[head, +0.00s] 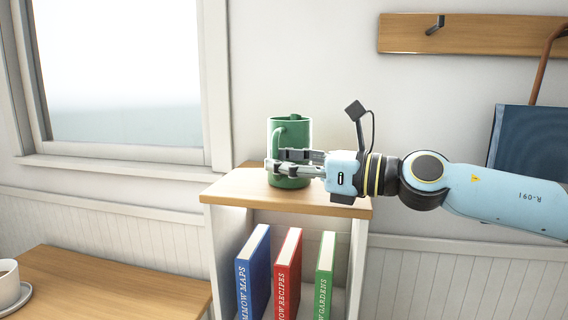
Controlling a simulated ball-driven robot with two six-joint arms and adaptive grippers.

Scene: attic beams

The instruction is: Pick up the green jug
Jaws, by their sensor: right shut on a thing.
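The green jug (290,130) stands upright on the wooden top of a small bookcase (235,187), its handle toward the left front. My right gripper (280,162) comes in from the right and is shut on the lower half of the jug. Its fingers cover part of the jug's body. The jug's base appears to be at the bookcase top; I cannot tell whether there is a small gap. My left gripper is not in view.
Blue (253,272), red (287,275) and green (325,275) books stand inside the bookcase. A white cup (8,285) on a saucer is on a wooden table (110,285) at lower left.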

